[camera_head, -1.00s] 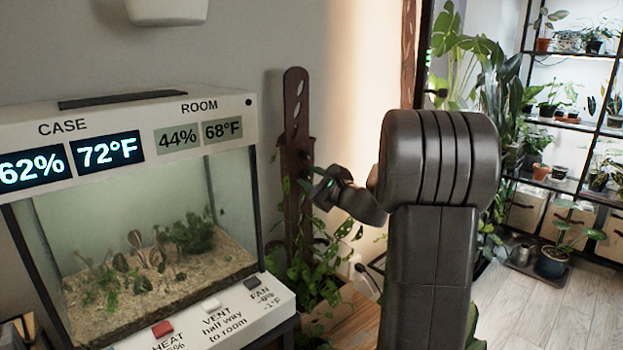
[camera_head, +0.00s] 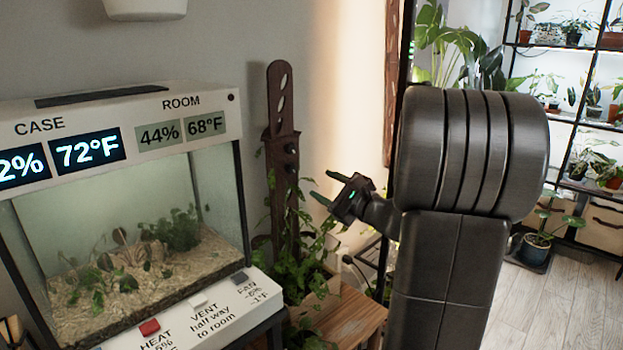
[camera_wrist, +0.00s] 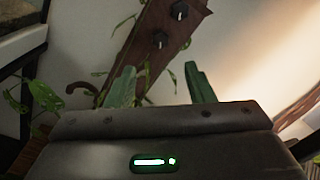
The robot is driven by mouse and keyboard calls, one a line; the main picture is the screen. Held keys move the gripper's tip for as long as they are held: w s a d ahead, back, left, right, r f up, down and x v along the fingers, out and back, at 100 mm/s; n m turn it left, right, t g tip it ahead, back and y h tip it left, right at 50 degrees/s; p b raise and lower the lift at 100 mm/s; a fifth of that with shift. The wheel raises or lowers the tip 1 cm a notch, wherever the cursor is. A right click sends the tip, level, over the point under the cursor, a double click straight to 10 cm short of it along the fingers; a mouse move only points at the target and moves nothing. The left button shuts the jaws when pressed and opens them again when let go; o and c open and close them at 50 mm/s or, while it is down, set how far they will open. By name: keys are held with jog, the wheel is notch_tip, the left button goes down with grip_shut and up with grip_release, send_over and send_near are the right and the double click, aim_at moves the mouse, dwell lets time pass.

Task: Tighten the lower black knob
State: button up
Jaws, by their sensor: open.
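A dark brown slotted wooden post (camera_head: 280,100) stands behind the plant, with two black knobs on its face. The lower black knob (camera_head: 291,168) is just above the leaves; the upper knob (camera_head: 291,149) is close above it. In the wrist view the lower knob (camera_wrist: 160,40) lies beyond the gap between the fingers, and the upper knob (camera_wrist: 180,10) is at the top edge. My gripper (camera_head: 326,186) is open and empty, to the right of the post and apart from both knobs. Its two green fingers (camera_wrist: 158,68) also show in the wrist view.
A trailing plant (camera_head: 300,250) grows around the post's foot, with leaves below the lower knob. A glass case (camera_head: 120,230) with a button ledge stands at left. A wooden stool (camera_head: 345,322) is below; shelves (camera_head: 560,50) stand at right.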

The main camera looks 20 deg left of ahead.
aim_at(293, 170)
jog(key=shift+v, duration=1.15)
jog(key=x, duration=1.4)
jog(key=shift+b, duration=0.3)
jog(key=shift+d, duration=0.15)
